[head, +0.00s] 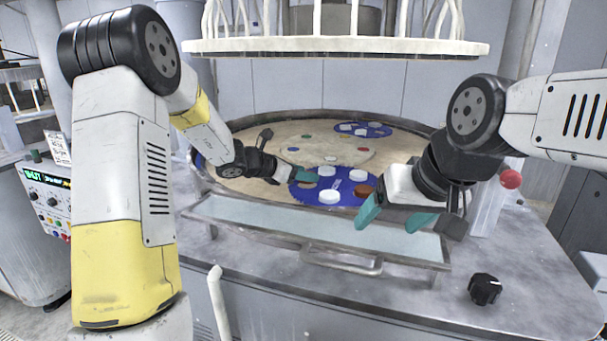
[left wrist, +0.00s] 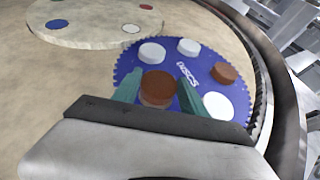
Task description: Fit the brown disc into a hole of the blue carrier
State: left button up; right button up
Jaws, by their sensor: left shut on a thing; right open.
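The blue toothed carrier (head: 312,197) lies on the tan platen near its front edge; it also shows in the left wrist view (left wrist: 195,90). It bears several white discs and one seated brown disc (left wrist: 224,73). My left gripper (head: 307,176) is over the carrier's left part. In the left wrist view its teal fingers (left wrist: 158,95) are shut on another brown disc (left wrist: 158,82). I cannot tell whether this disc is above a hole or partly in it. The head view does not clearly show the held disc. My right gripper (head: 395,217) is open and empty, in front of the carrier.
A second blue carrier (head: 375,130) with discs lies at the back of the platen. A pale round plate (head: 325,149) with coloured spots is at the middle. A raised rim surrounds the platen (head: 240,131). A white upper plate (head: 335,46) hangs above. A black knob (head: 485,289) stands front right.

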pick_arm(q)
jog(key=shift+f, duration=0.85)
dwell(0.4)
jog(key=o, duration=1.5)
jog(key=v, duration=0.8)
jog(key=shift+w, duration=0.1)
jog(key=shift+w+d, duration=0.1)
